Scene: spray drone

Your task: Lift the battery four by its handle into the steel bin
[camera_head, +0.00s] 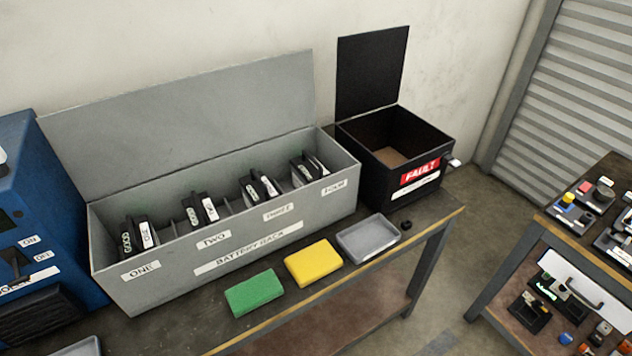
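Battery four (306,167) stands upright in the rightmost slot of the open grey battery rack (230,258), behind the label FOUR. It is dark with white parts on top. Only its upper part shows, and its handle is too small to make out clearly. An open black bin (385,180) with a red FAULT label stands just right of the rack, its lid up at the back. It is the only bin-like box beside the rack and looks empty, with a brown floor. Neither of my grippers is in view.
Batteries one (138,233), two (201,210) and three (258,187) stand in the same rack. A green block (254,293), a yellow block (313,263) and a grey tray (368,238) lie along the front. A blue machine (40,215) stands left. A cluttered table (590,245) stands right.

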